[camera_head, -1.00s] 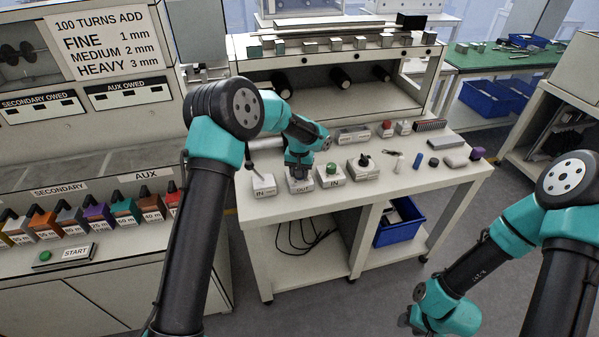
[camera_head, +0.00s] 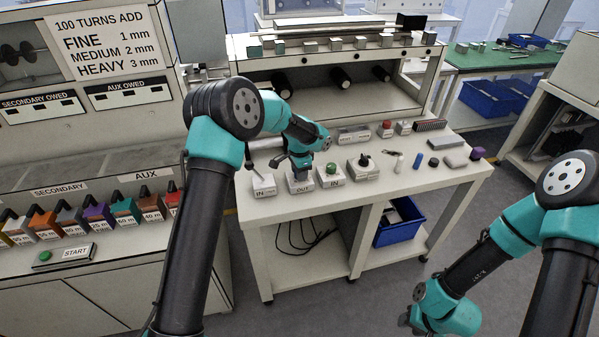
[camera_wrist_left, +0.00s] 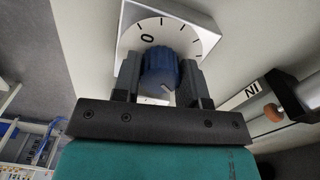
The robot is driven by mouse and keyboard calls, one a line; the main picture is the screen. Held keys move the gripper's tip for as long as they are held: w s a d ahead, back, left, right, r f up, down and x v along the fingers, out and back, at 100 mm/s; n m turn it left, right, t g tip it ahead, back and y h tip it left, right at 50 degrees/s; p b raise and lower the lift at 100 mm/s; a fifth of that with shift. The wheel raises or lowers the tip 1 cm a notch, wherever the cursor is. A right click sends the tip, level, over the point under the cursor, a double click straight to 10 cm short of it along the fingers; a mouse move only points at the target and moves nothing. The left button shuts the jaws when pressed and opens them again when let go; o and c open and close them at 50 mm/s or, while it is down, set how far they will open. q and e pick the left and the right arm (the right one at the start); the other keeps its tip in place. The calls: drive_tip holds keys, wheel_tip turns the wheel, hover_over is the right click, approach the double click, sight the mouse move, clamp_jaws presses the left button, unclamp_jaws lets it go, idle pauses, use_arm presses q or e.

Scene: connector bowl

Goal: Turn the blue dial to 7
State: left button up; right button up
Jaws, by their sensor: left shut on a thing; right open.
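The blue dial (camera_wrist_left: 160,70) sits on a white box with a tick-marked face (camera_wrist_left: 190,42), where a 0 is readable; a white line shows on the dial's near end. My left gripper (camera_wrist_left: 161,82) is shut on the dial, one finger on each side. In the head view my left gripper (camera_head: 301,172) is over the white box marked OUT (camera_head: 300,187), and it hides the dial there. The number 7 cannot be read. My right gripper (camera_head: 410,322) is low at the bottom right, away from the table, small and partly hidden.
The white table's (camera_head: 400,190) front right is clear.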

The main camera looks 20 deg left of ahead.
use_arm(q)
drive_tip(key=shift+m, duration=1.7)
drive_tip(key=o, duration=0.9)
drive_tip(key=shift+r, duration=0.15)
wheel_tip(320, 180, up, 17)
drive_tip(key=shift+r, duration=0.1)
